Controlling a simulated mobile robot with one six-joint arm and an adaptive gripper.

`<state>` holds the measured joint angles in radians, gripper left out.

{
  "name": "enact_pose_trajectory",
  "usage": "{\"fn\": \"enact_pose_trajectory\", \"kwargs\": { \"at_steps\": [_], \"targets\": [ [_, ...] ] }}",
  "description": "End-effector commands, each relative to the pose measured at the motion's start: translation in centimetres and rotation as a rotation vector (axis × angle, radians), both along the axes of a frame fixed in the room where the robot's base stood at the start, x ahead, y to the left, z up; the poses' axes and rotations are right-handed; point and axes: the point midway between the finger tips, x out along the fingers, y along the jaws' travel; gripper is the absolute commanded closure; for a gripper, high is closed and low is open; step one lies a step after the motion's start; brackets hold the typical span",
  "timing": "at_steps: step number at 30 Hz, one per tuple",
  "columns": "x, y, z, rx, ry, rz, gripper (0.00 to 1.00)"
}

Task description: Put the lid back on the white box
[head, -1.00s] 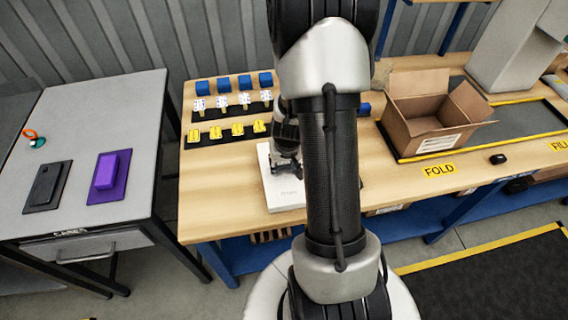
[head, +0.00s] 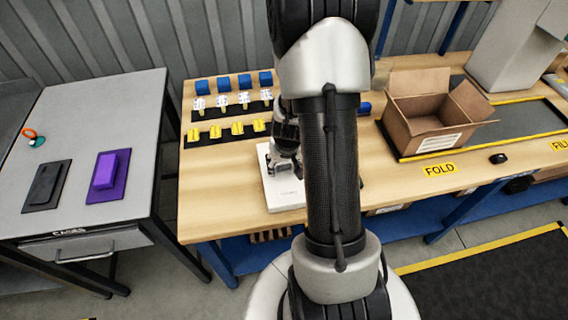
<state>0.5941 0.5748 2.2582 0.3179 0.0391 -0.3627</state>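A flat white box-like piece (head: 285,199) lies on the wooden bench in the head view, just left of my arm. My arm covers its right side, so I cannot tell the box from its lid, and I see no separate lid. My gripper (head: 284,170) points down over the middle of this white piece. It is small and partly behind my arm, so I cannot tell whether its fingers are open, shut or touching the white surface.
Blue blocks (head: 234,83), white pieces (head: 222,101) and yellow pieces (head: 216,132) stand in rows behind. An open carton (head: 430,125) is at right. A grey table (head: 100,135) at left bears a purple case (head: 108,176) and a black case (head: 46,187). Bare bench lies left of the white piece.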

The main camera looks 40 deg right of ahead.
Motion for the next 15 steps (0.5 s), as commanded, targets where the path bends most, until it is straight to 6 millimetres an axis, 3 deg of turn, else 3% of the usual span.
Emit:
{"fn": "enact_pose_trajectory", "kwargs": {
  "at_steps": [15],
  "targets": [
    [-0.05, 0.07, 0.52, 0.0, -0.002, 0.0, 0.38]
  ]
}}
